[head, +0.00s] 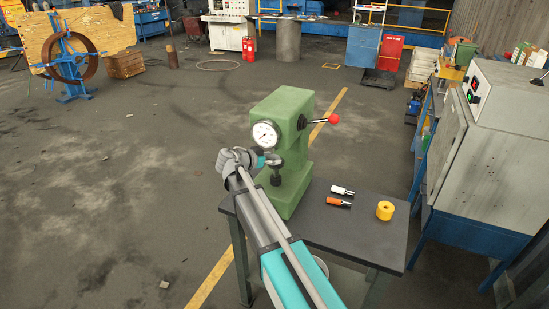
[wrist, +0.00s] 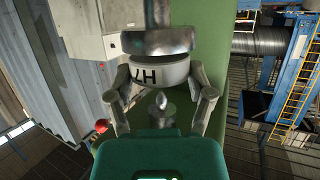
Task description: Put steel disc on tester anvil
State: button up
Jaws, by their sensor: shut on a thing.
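In the wrist view, my gripper (wrist: 161,73) is shut on the pale grey steel disc (wrist: 172,70), one finger on each side. Dark markings show on the disc's rim. The wrist picture appears upside down. The wide metal anvil (wrist: 152,41) lies right against the disc's edge in that picture; I cannot tell whether they touch. A small pointed metal tip (wrist: 161,101) shows on the disc's other side. In the head view, the green tester (head: 290,165) stands on the table, and my gripper (head: 271,160) reaches in from the left above its anvil (head: 277,179). The disc is hard to make out there.
The dark table (head: 345,230) also bears a white-handled tool (head: 342,190), an orange-handled tool (head: 338,201) and a yellow ring (head: 385,210). The tester has a dial (head: 265,134) and a red-knobbed lever (head: 333,119). A grey cabinet (head: 500,150) stands at right. Floor at left is open.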

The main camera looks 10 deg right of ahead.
jog(key=shift+w+d+f, duration=0.1)
jog(key=shift+w+d, duration=0.25)
jog(key=shift+d, duration=0.25)
jog(key=shift+f, duration=0.15)
jog(key=o, duration=1.3)
jog(key=shift+r, duration=0.2)
jog(key=p+v, duration=0.4)
jog(key=v, duration=0.8)
jog(key=shift+f, duration=0.1)
